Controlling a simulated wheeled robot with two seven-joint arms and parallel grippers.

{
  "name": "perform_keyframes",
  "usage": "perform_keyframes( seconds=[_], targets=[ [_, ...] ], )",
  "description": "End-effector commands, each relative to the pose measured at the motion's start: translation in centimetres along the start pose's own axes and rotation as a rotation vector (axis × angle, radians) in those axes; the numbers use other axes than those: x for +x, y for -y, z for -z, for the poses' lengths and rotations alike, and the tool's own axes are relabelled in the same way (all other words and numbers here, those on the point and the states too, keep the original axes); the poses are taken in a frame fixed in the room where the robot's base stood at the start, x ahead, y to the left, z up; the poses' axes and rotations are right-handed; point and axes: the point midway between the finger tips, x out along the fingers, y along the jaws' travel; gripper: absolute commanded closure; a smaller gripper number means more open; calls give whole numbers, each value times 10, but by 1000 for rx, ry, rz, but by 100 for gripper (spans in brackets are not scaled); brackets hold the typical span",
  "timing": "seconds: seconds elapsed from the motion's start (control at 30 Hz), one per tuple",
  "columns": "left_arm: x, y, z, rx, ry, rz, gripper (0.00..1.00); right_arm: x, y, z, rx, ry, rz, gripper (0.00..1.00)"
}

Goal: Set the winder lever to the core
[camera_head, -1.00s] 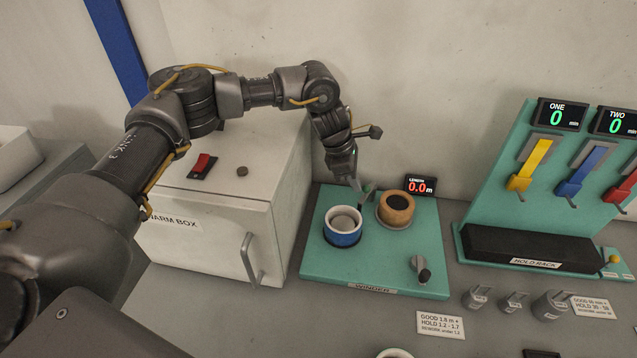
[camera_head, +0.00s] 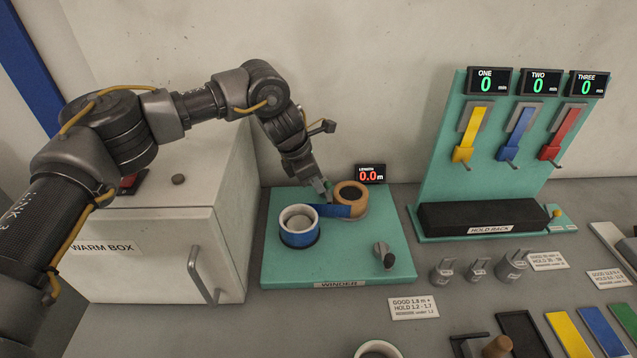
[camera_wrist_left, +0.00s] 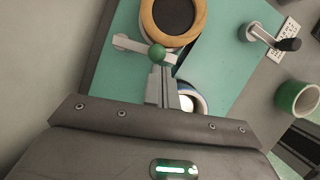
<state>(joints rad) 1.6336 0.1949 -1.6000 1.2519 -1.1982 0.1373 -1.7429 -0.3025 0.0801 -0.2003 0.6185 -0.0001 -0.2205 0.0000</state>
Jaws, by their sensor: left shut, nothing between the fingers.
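The teal winder board (camera_head: 345,262) holds a blue-and-white tape roll (camera_head: 299,226) at left and a wooden core (camera_head: 351,193) behind it to the right. A blue strip (camera_head: 335,210) spans from the roll to the core. My left gripper (camera_head: 324,192) is shut and empty, pointing down beside the core's left side. In the left wrist view, the pale lever (camera_wrist_left: 132,46) with a green knob (camera_wrist_left: 157,53) lies next to the core (camera_wrist_left: 173,20). The knob is just past my left fingertips (camera_wrist_left: 160,68); contact is unclear. My right gripper is not in view.
A crank (camera_head: 384,256) stands at the board's front right. The warm box (camera_head: 150,262) is left of the winder, under my left arm. The hold rack (camera_head: 480,215) with coloured levers stands right. Small weights (camera_head: 478,270) and cards lie in front.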

Motion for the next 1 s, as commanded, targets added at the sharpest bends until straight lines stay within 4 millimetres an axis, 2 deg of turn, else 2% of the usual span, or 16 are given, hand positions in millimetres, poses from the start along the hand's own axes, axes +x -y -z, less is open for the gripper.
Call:
perform_keyframes(
  seconds=[0.3,0.43,0.8,1.0],
  targets=[
    [0,0,-1,1,0,0,100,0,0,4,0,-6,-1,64],
    [-8,0,-2,2,1,0,100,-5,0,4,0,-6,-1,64],
    [-73,1,-6,3,1,-1,100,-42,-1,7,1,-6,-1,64],
    [-93,3,-7,6,-1,3,100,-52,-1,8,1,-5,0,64]
  ],
)
